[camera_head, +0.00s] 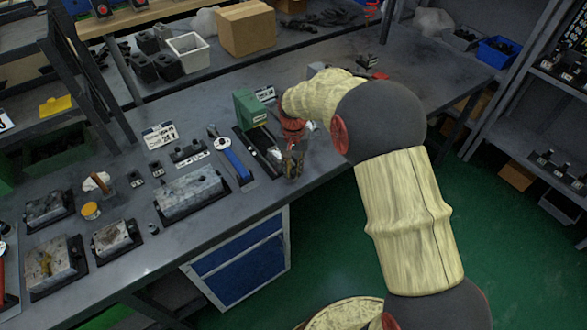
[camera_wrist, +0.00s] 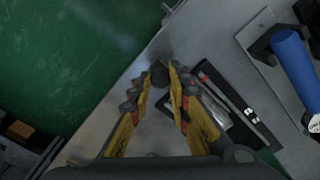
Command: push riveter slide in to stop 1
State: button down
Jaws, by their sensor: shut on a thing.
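The green riveter (camera_head: 250,108) stands on the workbench in the head view, on a dark base. Its slide (camera_head: 264,146), a light and dark rail, runs from the green body toward the bench's front edge. In the wrist view the dark base and rail (camera_wrist: 238,106) lie right of the fingers. My gripper (camera_head: 293,168) is low at the front end of the slide. In the wrist view my yellow and black fingers (camera_wrist: 165,82) are closed around a dark round knob (camera_wrist: 158,73) at their tips. The knob's join to the slide is hidden by the fingers. Any stop marks are too small to read.
A blue-handled tool (camera_head: 236,162) lies left of the riveter and also shows in the wrist view (camera_wrist: 296,68). A metal block (camera_head: 188,194) lies further left. The workbench (camera_head: 330,160) ends just in front of my gripper, with green floor (camera_head: 330,250) beyond.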

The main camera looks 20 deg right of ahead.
aim_at(274, 148)
jog(key=shift+w+a+r+p, duration=0.1)
jog(key=shift+w+a+p, duration=0.2)
jog(key=shift+w, duration=0.25)
jog(key=w+a+p, duration=0.1)
jog(key=w, duration=0.2)
jog(key=w+a+p, duration=0.1)
jog(key=w, duration=0.3)
jog(key=w+a+p, duration=0.1)
jog(key=w+p, duration=0.1)
jog(key=w, duration=0.1)
jog(key=shift+w+a, duration=0.15)
jog(key=shift+w, duration=0.25)
jog(key=c, duration=1.7)
grip_release()
jog(key=shift+o, duration=0.2)
jog(key=shift+s, duration=0.1)
notch_tip(274, 148, up, 12)
